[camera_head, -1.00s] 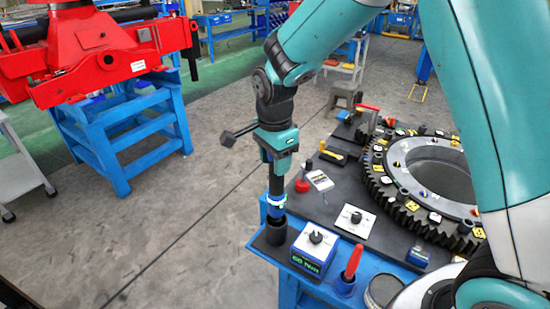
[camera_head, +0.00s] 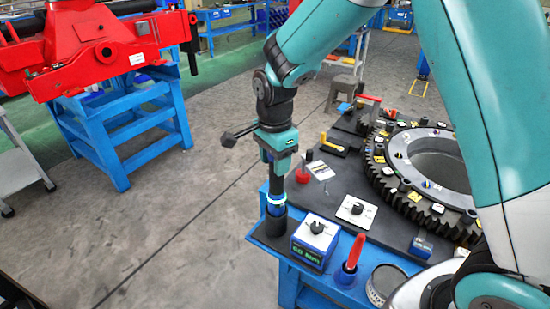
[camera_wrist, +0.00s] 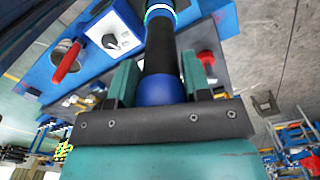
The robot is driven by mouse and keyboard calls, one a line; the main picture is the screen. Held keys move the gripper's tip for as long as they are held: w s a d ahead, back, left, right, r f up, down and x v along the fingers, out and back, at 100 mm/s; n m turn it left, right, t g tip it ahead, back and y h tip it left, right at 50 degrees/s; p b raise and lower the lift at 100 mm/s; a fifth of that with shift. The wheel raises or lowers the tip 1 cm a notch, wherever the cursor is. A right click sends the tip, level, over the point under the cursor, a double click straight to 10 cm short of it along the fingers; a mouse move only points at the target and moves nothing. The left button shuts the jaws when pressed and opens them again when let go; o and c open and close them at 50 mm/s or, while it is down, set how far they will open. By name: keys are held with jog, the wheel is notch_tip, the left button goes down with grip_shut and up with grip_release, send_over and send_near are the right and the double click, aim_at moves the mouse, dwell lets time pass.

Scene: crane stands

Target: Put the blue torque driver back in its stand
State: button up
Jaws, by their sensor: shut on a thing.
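The blue torque driver (camera_head: 276,184) is upright, with a black shaft, a light ring and a blue section near its lower end. My gripper (camera_head: 278,160) is shut on its upper part. In the wrist view the driver (camera_wrist: 161,55) runs between the two teal fingers of my gripper (camera_wrist: 160,78), with a blue part close to the palm. The stand, a black cup on a dark base (camera_head: 262,240), is at the table's near left corner. The driver's lower end is at the cup's mouth; how deep it sits inside is hidden.
A blue box with a knob and green display (camera_head: 314,240) stands close right of the stand. Open floor (camera_head: 190,235) lies left of the table.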

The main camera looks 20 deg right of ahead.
jog(key=shift+f+b, duration=0.75)
jog(key=shift+f, duration=0.45)
jog(key=o, duration=1.3)
jog(key=shift+o, duration=0.2)
jog(key=shift+f, duration=0.15)
notch_tip(320, 180, up, 5)
jog(key=p, duration=0.4)
